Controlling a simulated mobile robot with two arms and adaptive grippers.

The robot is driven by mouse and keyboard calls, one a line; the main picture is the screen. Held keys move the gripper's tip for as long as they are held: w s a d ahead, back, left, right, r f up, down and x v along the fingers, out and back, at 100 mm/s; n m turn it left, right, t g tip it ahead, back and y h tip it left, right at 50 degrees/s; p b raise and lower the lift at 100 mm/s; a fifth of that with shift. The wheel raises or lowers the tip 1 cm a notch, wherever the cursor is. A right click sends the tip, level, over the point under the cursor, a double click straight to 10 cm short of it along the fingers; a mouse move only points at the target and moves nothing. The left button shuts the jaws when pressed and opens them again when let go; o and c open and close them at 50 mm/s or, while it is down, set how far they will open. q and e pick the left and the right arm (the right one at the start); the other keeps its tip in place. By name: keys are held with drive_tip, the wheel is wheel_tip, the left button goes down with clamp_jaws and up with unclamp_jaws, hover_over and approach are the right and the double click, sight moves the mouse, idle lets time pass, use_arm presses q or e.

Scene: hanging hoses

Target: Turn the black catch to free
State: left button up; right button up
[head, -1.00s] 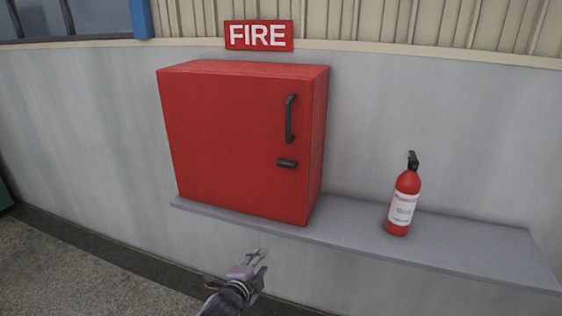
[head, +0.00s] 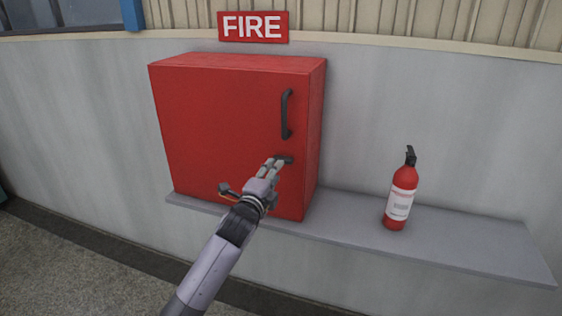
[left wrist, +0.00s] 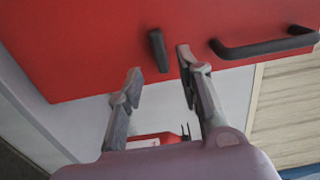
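The black catch (head: 285,160) is on the door of the red cabinet (head: 215,130), below the black handle (head: 287,114). It lies level in the head view, its left part hidden behind my fingers. In the left wrist view the catch (left wrist: 158,51) shows whole, between the lines of my two fingertips and a little beyond them. My left gripper (head: 274,163) is in front of the door at the catch. In the left wrist view the left gripper (left wrist: 159,62) is open with nothing between its fingers. My right gripper is not in view.
A red fire extinguisher (head: 401,192) stands on the grey shelf (head: 470,240) right of the cabinet. A FIRE sign (head: 253,27) is on the wall above. The door handle (left wrist: 265,47) is close beside one finger in the left wrist view.

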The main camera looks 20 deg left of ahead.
use_arm(q)
drive_tip(key=w, duration=0.6)
drive_tip(key=shift+w, duration=0.2)
drive_tip(key=shift+d, duration=0.1)
clamp_jaws()
